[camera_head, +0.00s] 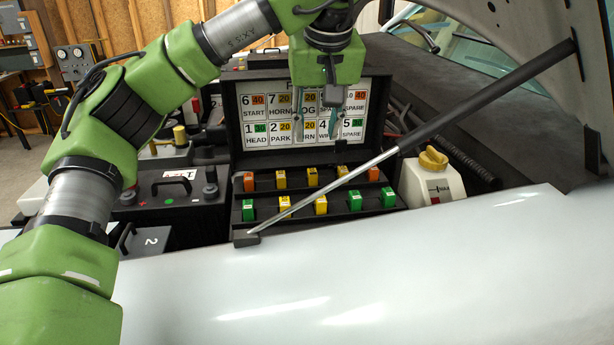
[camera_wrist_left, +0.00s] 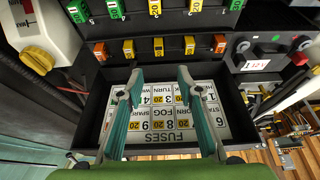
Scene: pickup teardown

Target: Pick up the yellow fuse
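The black fuse box (camera_head: 238,226) stands open, with a lid chart (camera_head: 262,132) behind two rows of fuses. Three yellow fuses, including the middle one (camera_head: 312,176), sit between orange ones in the back row. Two more yellow fuses (camera_head: 284,204) (camera_head: 320,205) are in the front row among green ones. My left gripper (camera_head: 317,128) is open and empty, fingers pointing down, in front of the chart and above the back row. In the left wrist view its fingertips (camera_wrist_left: 160,78) are apart, with the back-row middle yellow fuse (camera_wrist_left: 158,47) beyond the gap. My right gripper is not in view.
A white reservoir with a yellow cap (camera_head: 433,160) stands to the right. A black battery (camera_head: 172,192) is at the left. The pale fender (camera_head: 380,270) fills the foreground.

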